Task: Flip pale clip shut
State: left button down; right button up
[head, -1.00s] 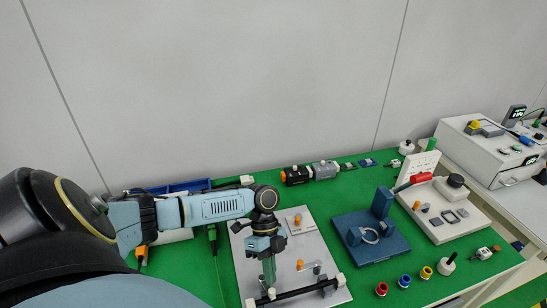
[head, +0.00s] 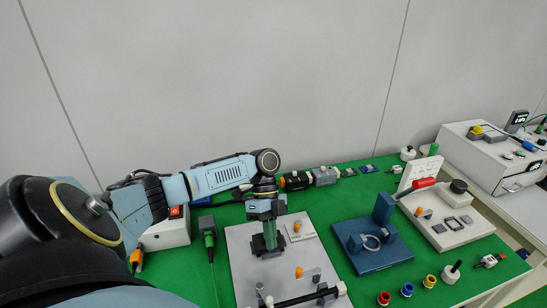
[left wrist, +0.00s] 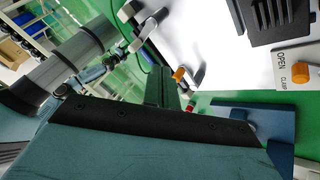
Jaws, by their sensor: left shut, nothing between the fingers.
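A light grey plate (head: 241,262) stands on the green bench with orange knobs (head: 298,272), metal brackets and a black bar (head: 300,298) with pale ends at its front. I cannot tell for certain which part is the pale clip; a pale end piece (head: 341,288) sits at the bar's right end. My left gripper (head: 270,247) points down over the plate's back left, its green fingers together and empty. In the left wrist view the shut fingers (left wrist: 160,90) hang near an orange knob (left wrist: 180,73) and a metal lever (left wrist: 197,77). My right gripper is out of view.
A blue stand (head: 350,262) with a pale ring is right of the plate. A black-and-grey cylinder unit (head: 310,178) lies behind. Several coloured rings, including a red one (head: 384,298), are at the front right. An OPEN/CLAMP label (left wrist: 293,66) shows in the wrist view.

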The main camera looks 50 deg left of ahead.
pick_arm(q)
jog(key=shift+v, duration=1.25)
jog(key=shift+f, duration=0.1)
